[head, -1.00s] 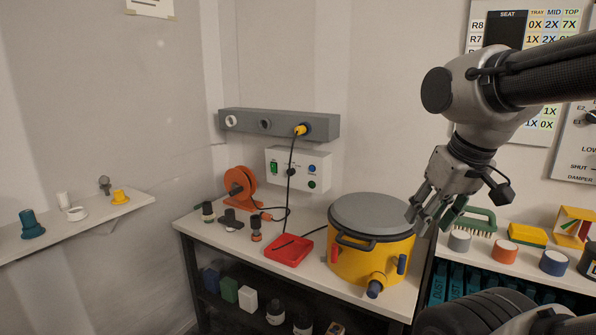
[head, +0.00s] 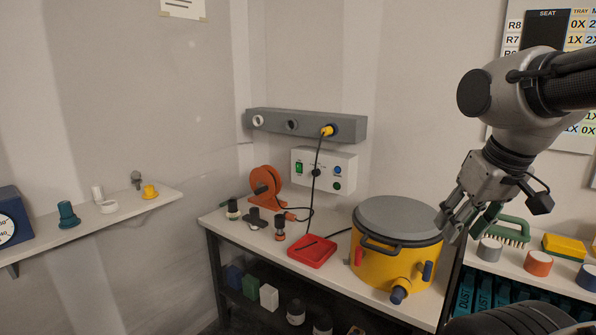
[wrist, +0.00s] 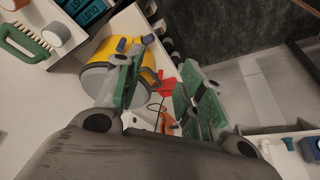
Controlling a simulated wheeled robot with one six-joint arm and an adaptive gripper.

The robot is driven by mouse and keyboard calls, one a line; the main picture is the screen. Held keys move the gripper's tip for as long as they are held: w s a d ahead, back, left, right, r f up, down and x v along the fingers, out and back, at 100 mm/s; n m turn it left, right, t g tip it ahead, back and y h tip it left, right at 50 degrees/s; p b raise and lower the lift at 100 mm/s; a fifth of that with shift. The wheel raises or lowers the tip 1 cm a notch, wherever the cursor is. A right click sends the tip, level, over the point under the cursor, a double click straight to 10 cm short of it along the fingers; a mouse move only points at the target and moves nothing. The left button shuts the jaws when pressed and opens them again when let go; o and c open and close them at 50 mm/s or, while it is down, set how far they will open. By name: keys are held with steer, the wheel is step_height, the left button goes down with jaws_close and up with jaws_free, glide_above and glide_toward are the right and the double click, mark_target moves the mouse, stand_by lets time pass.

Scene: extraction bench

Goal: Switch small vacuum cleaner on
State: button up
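The small vacuum cleaner (head: 385,265) is a yellow drum with a grey lid (head: 397,217) and a dark handle, standing on the bench. Red and blue parts stick out of its side. It also shows in the wrist view (wrist: 148,72), partly hidden by a finger. A white control box (head: 324,170) on the wall behind carries a green rocker switch (head: 299,167) and blue and green round buttons. My gripper (head: 457,222) is open and empty, up and to the right of the drum. In the wrist view its green-padded fingers (wrist: 160,92) are spread apart.
A grey socket rail (head: 275,124) holds a yellow plug (head: 328,131) with a hanging black cable. A red tray (head: 312,251), an orange reel (head: 266,187) and small dark fittings stand on the bench. A green brush (head: 508,232) and coloured pucks crowd the right shelf.

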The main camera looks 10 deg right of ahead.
jaws_close()
stand_by(1.1)
